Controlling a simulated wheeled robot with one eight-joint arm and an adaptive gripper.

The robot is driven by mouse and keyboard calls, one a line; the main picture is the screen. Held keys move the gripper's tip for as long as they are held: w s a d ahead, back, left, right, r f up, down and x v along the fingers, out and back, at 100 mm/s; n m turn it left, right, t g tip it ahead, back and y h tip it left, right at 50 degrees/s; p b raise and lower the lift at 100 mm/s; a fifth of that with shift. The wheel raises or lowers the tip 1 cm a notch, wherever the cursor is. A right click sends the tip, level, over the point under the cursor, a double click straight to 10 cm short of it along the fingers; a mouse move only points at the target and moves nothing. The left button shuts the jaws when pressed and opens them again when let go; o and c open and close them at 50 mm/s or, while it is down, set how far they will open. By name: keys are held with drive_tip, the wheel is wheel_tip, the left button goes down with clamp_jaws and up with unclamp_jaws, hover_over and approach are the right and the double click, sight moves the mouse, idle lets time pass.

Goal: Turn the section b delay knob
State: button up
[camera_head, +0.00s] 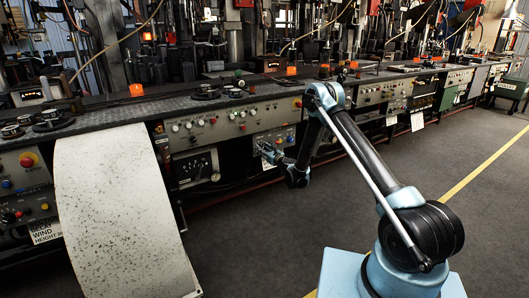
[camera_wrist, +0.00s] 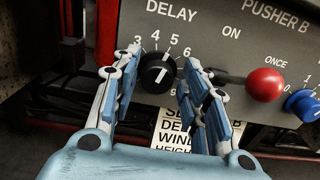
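In the wrist view, a round black delay knob (camera_wrist: 158,73) with a white pointer line sits on a grey panel under the word DELAY. Numbers ring it; its pointer stands near upright, leaning slightly right. My gripper (camera_wrist: 161,58) is open, with one finger at each side of the knob and no clear contact showing. In the head view my gripper (camera_head: 272,153) is at the front of the machine panel, and the knob there is hidden or too small to tell.
A white label (camera_wrist: 172,132) is partly hidden behind the fingers. A pale speckled chute (camera_head: 115,210) stands left of my arm; the floor (camera_head: 430,150) at right is clear.

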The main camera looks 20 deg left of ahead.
drive_tip(key=c, duration=0.6)
drive_tip(key=shift+d, duration=0.25)
drive_tip(key=shift+a, duration=0.25)
drive_tip(key=shift+n, duration=0.4)
drive_tip(key=n, duration=1.7)
drive_tip(key=shift+s+a+f, duration=0.15)
drive_tip(key=shift+s+a, duration=0.15)
drive_tip(key=shift+s, duration=0.05)
